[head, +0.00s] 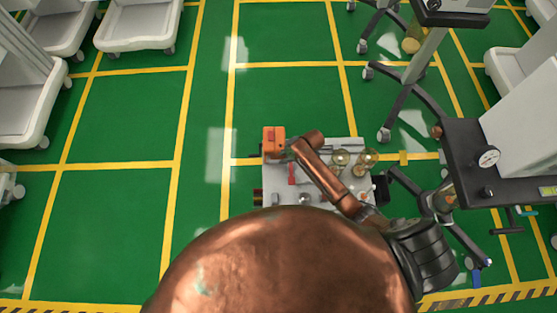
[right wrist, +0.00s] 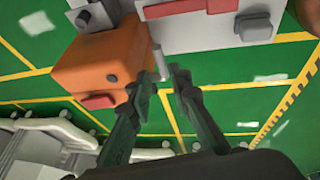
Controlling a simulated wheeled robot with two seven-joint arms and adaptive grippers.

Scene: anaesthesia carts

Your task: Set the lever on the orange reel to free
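The orange reel (head: 274,141) sits at the far left corner of a grey cart top (head: 330,200). In the right wrist view the orange reel (right wrist: 88,68) is a close-up housing with a dark round spot and a red part (right wrist: 99,101) on its face. A short pale grey rod (right wrist: 160,64), perhaps the lever, stands at its right side. My right gripper (right wrist: 164,80) is open, its two dark fingers apart, with the tips close to the rod. I cannot tell whether they touch it. The lever's setting is unclear. My left gripper is not in view.
A red piece (head: 291,173) and amber-topped glass jars (head: 341,161) are on the cart top. A dark-topped cart (head: 480,165) stands to the right, with wheeled legs near it. White carts (head: 140,27) stand at the upper left. The green floor left of the reel is clear.

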